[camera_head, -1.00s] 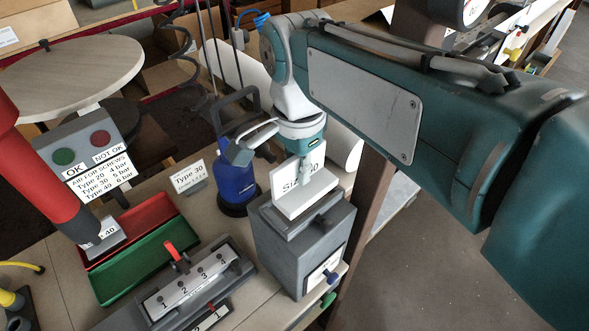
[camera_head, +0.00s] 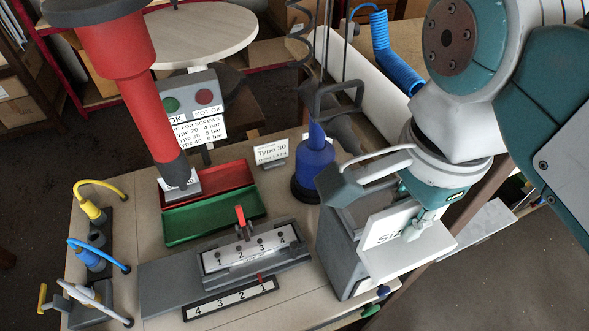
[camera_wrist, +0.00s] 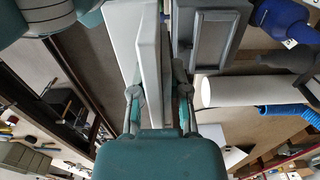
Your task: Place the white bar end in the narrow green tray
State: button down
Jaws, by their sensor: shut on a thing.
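My gripper (camera_head: 424,222) is shut on a white bar end (camera_head: 418,258), a flat, pale piece with an angled look. In the wrist view the bar end (camera_wrist: 150,45) stands between the two fingers of my gripper (camera_wrist: 159,95). In the head view it appears in front of the right part of a grey box (camera_head: 338,255); I cannot tell whether they touch. A white face lettered "Siz" (camera_head: 385,228) shows just behind the fingers. The narrow green tray (camera_head: 212,217) lies left of my gripper and looks empty.
A red tray (camera_head: 225,178) adjoins the green one, below a red column (camera_head: 135,85). A numbered grey fixture with a red lever (camera_head: 240,218) lies in front. A blue bottle-shaped tool (camera_head: 314,170) and a Type 30 sign (camera_head: 271,152) stand between the trays and my gripper.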

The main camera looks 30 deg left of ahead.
aim_at(193, 223)
jog(key=k+j+u, duration=0.2)
jog(key=k, duration=0.45)
jog(key=j+u, duration=0.2)
jog(key=u, duration=0.15)
jog(key=j+u, duration=0.15)
jog(key=u, duration=0.2)
jog(key=i+j+u, duration=0.1)
jog(key=u, duration=0.3)
jog(key=i+j, duration=0.25)
jog(key=j, duration=0.1)
